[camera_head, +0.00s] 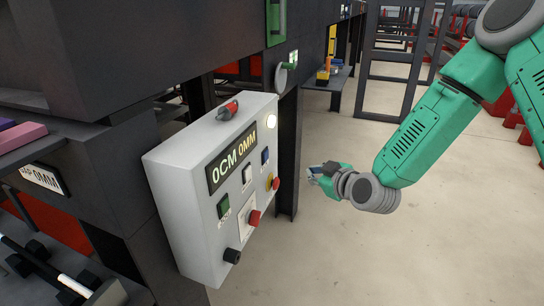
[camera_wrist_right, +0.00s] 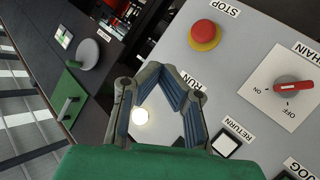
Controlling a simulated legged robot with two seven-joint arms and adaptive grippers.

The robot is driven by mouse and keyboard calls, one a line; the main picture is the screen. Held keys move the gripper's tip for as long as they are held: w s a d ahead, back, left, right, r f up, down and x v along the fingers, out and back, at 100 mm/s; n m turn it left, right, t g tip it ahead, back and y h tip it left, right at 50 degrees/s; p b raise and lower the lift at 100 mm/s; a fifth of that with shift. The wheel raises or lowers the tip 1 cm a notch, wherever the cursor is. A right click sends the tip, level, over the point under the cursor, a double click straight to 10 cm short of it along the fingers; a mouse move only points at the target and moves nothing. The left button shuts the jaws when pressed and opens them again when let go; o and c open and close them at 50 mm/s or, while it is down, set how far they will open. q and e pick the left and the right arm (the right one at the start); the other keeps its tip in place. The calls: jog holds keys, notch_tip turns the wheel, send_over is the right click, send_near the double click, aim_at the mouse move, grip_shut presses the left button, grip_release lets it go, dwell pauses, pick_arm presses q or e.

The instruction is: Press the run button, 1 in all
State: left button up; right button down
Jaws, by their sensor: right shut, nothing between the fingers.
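A grey control box (camera_head: 190,215) carries the buttons. In the right wrist view, the RUN label (camera_wrist_right: 187,82) shows beside my right gripper (camera_wrist_right: 180,80); the button by it is mostly hidden behind the fingers. In the head view, a small blue button (camera_head: 265,157) sits on the upper right of the box face; its label is too small to read. My right gripper (camera_head: 314,174) is shut and empty, to the right of the box and apart from it. My left gripper is not in view.
The box also bears a red stop button (camera_wrist_right: 205,34) on a yellow base, a red CHAIN switch (camera_wrist_right: 292,86), a white RETURN button (camera_wrist_right: 227,145) and a lit white lamp (camera_head: 271,121). A dark post (camera_head: 288,165) stands behind the box. Open floor (camera_head: 350,250) lies to the right.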

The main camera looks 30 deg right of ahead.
aim_at(266, 156)
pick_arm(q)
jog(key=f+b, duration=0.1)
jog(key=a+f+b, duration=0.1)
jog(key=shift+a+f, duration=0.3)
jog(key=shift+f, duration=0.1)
pick_arm(e)
jog(key=w+a+r, duration=0.2)
jog(key=w+a, duration=0.4)
jog(key=w, duration=0.1)
jog(key=shift+w+a+t, duration=0.2)
jog(key=shift+a+t, duration=0.1)
jog(key=shift+a, duration=0.05)
dwell(0.5)
jog(key=shift+d, duration=0.1)
